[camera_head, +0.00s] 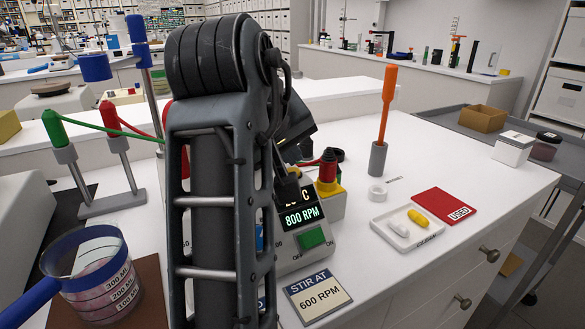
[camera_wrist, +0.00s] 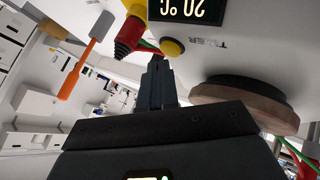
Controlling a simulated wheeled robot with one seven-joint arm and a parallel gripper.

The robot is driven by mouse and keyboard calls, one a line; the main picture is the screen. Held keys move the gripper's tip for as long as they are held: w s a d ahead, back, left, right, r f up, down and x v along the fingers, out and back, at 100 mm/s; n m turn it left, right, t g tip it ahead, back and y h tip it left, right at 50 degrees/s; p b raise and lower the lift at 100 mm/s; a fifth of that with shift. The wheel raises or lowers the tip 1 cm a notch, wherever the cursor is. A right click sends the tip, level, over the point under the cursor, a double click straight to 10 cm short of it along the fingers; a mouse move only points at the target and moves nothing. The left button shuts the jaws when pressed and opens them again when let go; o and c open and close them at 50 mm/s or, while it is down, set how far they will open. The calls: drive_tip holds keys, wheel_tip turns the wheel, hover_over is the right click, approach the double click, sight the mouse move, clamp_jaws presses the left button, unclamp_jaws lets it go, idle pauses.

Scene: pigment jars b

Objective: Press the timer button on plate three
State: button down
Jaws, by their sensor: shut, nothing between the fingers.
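In the wrist view a round yellow button (camera_wrist: 172,47) sits on a pale panel beside the word TIMER, under a lit display (camera_wrist: 186,10) reading 20 °C, upside down. My gripper (camera_wrist: 157,66) is shut and empty, its tips close beside the yellow button; I cannot tell if they touch it. In the head view the plate unit (camera_head: 303,256) shows 800 RPM on its display (camera_head: 301,215) and has a green button (camera_head: 311,238). My arm covers much of it, and the yellow button cannot be made out there. No plate number is readable.
A red plug (camera_wrist: 130,36) stands close beside my fingers. A card (camera_head: 318,294) reading STIR AT 600 RPM lies in front of the unit. An orange-handled tool (camera_head: 387,100) stands to the right, near a white tray (camera_head: 402,241). A blue-handled beaker (camera_head: 102,270) stands left.

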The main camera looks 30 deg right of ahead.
drive_tip(key=shift+f, duration=0.45)
idle(0.4)
drive_tip(key=shift+r, duration=0.1)
drive_tip(key=shift+r+p, duration=0.85)
drive_tip(key=shift+p, duration=0.15)
drive_tip(key=shift+r, duration=0.1)
wheel_tip(320, 180, up, 6)
drive_tip(key=p, duration=0.6)
drive_tip(key=shift+p, duration=0.4)
